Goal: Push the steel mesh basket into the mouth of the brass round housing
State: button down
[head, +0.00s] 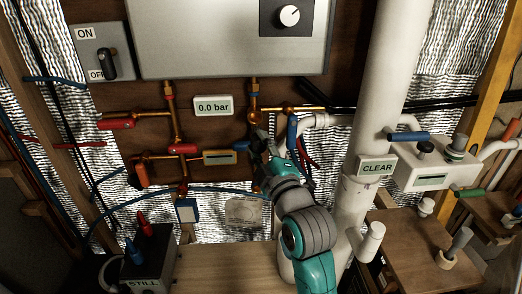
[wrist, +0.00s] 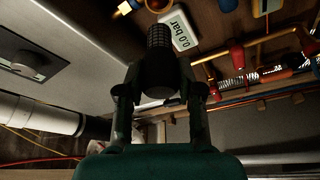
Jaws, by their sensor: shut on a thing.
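My gripper (wrist: 158,88) is shut on the steel mesh basket (wrist: 158,42), a dark ribbed cylinder that points away from the palm in the wrist view. In the head view my gripper (head: 260,150) is just below the brass round housing (head: 254,117), which sits under the heater on the copper pipework. A brass-coloured part (wrist: 157,4) shows at the top edge of the wrist view, just past the basket's end. The housing's mouth is not clearly visible, and I cannot tell whether basket and housing touch. The basket is mostly hidden in the head view.
The grey heater box (head: 220,40) hangs above. A 0.0 bar sign (head: 212,106) is left of the housing. Blue-handled (head: 292,130) and red-handled (head: 183,149) pipe valves are close by. A thick white pipe (head: 385,90) stands to the right. A wooden shelf (head: 225,268) lies below.

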jog(key=shift+w, duration=2.8)
jog(key=shift+w, duration=2.55)
jog(key=c, duration=0.7)
grip_release()
jog(key=shift+f, duration=0.1)
jog(key=v, duration=1.2)
